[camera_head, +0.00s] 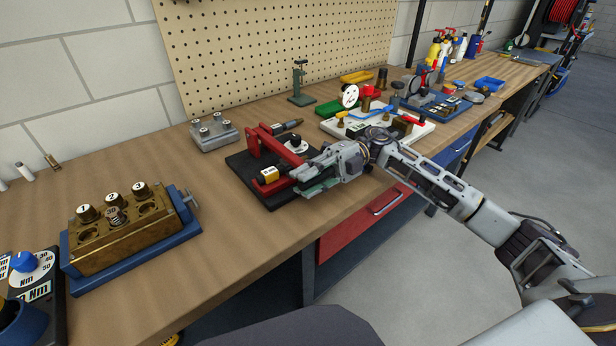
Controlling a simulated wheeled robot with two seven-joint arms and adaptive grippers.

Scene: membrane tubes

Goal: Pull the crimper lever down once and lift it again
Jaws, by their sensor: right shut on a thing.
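The crimper (265,142) is a red press on a black base plate, near the middle of the bench. Its red lever bar reaches forward and right toward my right gripper (306,177). My right gripper is shut at the front end of the lever, and its fingers hide part of that end. A yellow-and-black cylinder (268,175) with a label lies on the base left of the gripper. A black knob (296,140) shows behind the lever. My left gripper is not in view.
A brass block (110,235) with numbered caps sits in a blue vise at the left. A white board (410,131) with valves lies to the right. Bare bench lies between vise and crimper.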

